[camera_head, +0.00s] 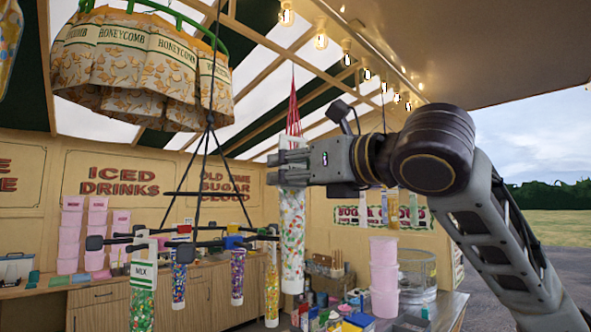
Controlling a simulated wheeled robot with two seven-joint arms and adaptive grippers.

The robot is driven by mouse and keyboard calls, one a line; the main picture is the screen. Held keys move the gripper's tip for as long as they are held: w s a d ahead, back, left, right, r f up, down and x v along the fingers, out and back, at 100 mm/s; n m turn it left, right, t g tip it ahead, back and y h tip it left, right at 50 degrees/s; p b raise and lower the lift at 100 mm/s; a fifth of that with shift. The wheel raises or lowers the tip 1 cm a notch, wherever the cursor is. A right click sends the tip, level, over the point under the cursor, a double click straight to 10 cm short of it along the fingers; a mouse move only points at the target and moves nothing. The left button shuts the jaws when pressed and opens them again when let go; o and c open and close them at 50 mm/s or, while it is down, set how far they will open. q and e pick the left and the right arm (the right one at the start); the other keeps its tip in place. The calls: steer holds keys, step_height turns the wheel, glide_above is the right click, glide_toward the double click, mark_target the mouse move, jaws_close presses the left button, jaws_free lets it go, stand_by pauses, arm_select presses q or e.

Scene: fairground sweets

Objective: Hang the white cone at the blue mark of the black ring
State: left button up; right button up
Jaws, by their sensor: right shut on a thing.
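My right gripper (291,166) is shut on the upper part of a white-topped cone (292,235) filled with multicoloured sweets. The cone hangs upright, white tip down, with red cords rising above it. The black ring (180,194) hangs at the left on dark lines, with arms reaching outward. A blue piece (185,252) shows at the ring; I cannot tell for sure whether it is the blue mark. My left gripper is not in view.
A honeycomb-bag carousel (140,62) hangs above left. Pink tubs (384,277) stand on the right counter, below my arm.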

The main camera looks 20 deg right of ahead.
mark_target(294, 187)
steer(key=f, duration=0.1)
steer(key=w+f, duration=0.1)
steer(key=shift+w+a+f, duration=0.25)
steer(key=shift+a+f, duration=0.05)
steer(key=shift+f, duration=0.1)
step_height(294, 187, down, 15)
steer(key=w+a, duration=0.2)
steer(key=shift+w+a+n+y, duration=0.3)
steer(key=shift+w+y, duration=0.05)
steer(key=shift+y, duration=0.05)
steer(key=shift+w+a+r, duration=0.1)
steer(key=shift+w, duration=0.1)
stand_by(0.6)
steer(key=shift+b+x, duration=0.35)
steer(key=shift+x, duration=0.85)
steer(key=shift+w, duration=0.2)
steer(key=shift+w+a+p, duration=0.1)
steer(key=shift+p, duration=0.7)
stand_by(0.7)
